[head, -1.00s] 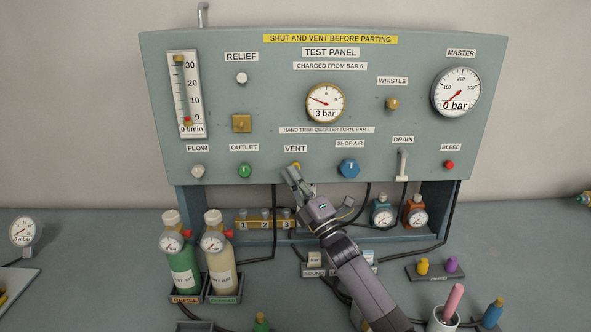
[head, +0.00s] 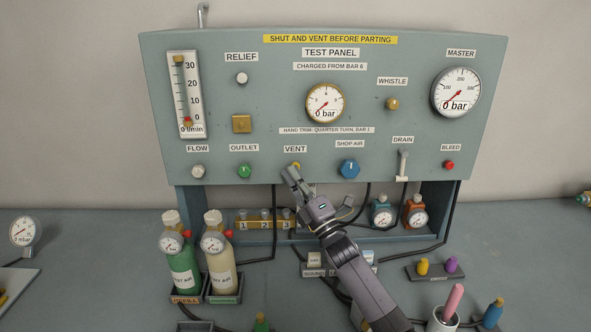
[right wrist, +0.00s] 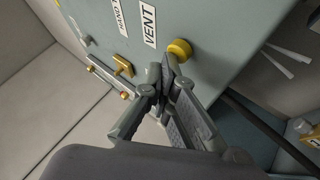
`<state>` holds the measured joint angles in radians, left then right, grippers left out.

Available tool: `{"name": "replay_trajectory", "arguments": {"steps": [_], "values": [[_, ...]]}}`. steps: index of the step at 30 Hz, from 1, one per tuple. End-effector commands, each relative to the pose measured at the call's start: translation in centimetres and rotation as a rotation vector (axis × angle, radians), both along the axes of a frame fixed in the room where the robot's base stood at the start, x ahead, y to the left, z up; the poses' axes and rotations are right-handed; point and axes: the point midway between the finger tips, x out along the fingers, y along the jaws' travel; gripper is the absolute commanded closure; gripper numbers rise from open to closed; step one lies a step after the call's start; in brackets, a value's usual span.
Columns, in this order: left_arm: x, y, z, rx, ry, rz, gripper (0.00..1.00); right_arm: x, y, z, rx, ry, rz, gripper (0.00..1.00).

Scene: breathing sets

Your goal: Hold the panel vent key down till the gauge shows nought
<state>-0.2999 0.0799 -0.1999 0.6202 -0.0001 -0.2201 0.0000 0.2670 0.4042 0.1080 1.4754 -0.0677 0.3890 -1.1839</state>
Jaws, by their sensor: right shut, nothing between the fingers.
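The test panel (head: 440,150) stands upright at the back. The yellow vent key (head: 297,165) sits below the VENT label (head: 295,149), partly hidden by my right gripper (head: 290,170). In the right wrist view the vent key (right wrist: 180,48) shows right beside the shut, empty fingertips (right wrist: 167,66); I cannot tell exactly how they touch or how far it is pressed. The panel's middle gauge (head: 325,100) reads 0 bar, with its needle at the low left. My left gripper is not in view.
The blue shop air knob (head: 348,167) and the drain lever (head: 403,163) are to the right of my gripper. The green outlet knob (head: 245,170) is to the left. Two bottles, green (head: 184,265) and cream (head: 219,265), stand on the bench in front. Black hoses run below the panel.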

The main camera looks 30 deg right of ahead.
Motion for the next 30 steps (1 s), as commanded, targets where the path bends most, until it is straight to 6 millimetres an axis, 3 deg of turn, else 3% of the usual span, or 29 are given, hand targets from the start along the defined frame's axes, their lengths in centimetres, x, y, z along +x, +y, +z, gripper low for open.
{"name": "replay_trajectory", "arguments": {"steps": [12, 30], "values": [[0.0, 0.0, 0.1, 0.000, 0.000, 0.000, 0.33, -0.1, -0.1, -0.1, 0.002, 0.003, -0.003, 1.00], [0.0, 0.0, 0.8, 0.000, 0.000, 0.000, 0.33, -1.7, 1.0, -0.2, 0.001, 0.001, -0.001, 1.00]]}}
